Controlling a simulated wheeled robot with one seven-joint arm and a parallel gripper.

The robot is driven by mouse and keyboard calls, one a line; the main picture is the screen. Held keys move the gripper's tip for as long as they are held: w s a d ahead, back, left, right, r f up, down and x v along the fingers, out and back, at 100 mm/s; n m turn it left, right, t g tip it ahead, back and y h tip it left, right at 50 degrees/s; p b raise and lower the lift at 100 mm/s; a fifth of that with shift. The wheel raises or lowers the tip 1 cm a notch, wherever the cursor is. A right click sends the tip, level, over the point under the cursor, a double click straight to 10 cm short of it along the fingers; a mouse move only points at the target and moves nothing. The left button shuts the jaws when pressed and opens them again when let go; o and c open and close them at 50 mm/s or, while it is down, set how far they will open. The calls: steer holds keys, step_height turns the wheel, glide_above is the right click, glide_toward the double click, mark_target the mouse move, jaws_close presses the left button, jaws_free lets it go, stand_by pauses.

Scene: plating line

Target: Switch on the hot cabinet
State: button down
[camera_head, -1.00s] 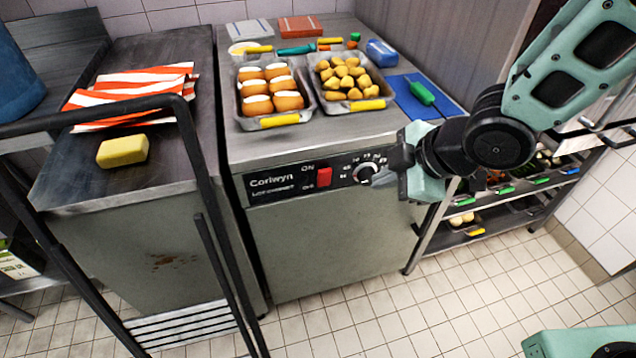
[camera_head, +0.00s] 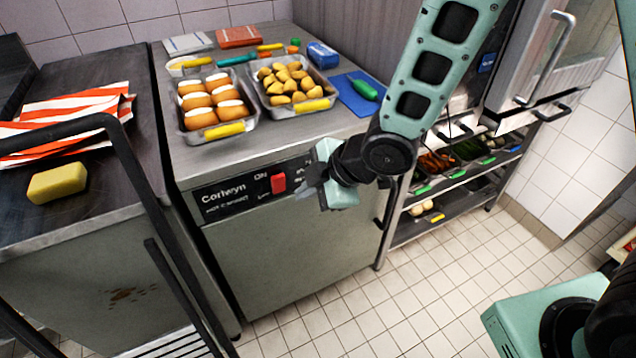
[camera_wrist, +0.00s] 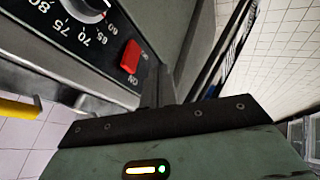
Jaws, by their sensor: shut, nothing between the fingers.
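The hot cabinet (camera_head: 290,255) is a grey steel unit with a black control strip lettered "Corlwyn" (camera_head: 222,192) along its upper front. A red switch (camera_head: 278,183) sits on the strip beside the word "ON". In the wrist view the red switch (camera_wrist: 131,56) is near a round dial (camera_wrist: 88,8) with temperature numbers. I cannot tell which way the switch is set. My gripper (camera_head: 308,190) is shut and empty, in front of the strip just right of the switch, and hides the dial in the head view. The wrist view shows the fingers (camera_wrist: 158,86) close to the switch; contact is unclear.
Two trays of food, one of buns (camera_head: 216,132) and one of potatoes (camera_head: 309,106), stand on the cabinet top. A black rail (camera_head: 150,200) crosses the left front. A shelf rack (camera_head: 440,228) stands right. Tiled floor (camera_head: 400,300) is open in front.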

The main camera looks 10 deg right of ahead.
mark_target(278, 184)
steer(key=shift+w+a+f+p, duration=0.3)
steer(key=shift+w+a, duration=0.2)
steer(key=shift+w, duration=0.35)
steer(key=shift+w+a+f+p, duration=0.15)
steer(key=shift+w+a+f, duration=0.35)
steer(key=shift+w, duration=0.4)
steer(key=shift+w+a+f+p, duration=0.25)
steer(key=shift+w+a, duration=0.3)
steer(key=shift+w, duration=0.3)
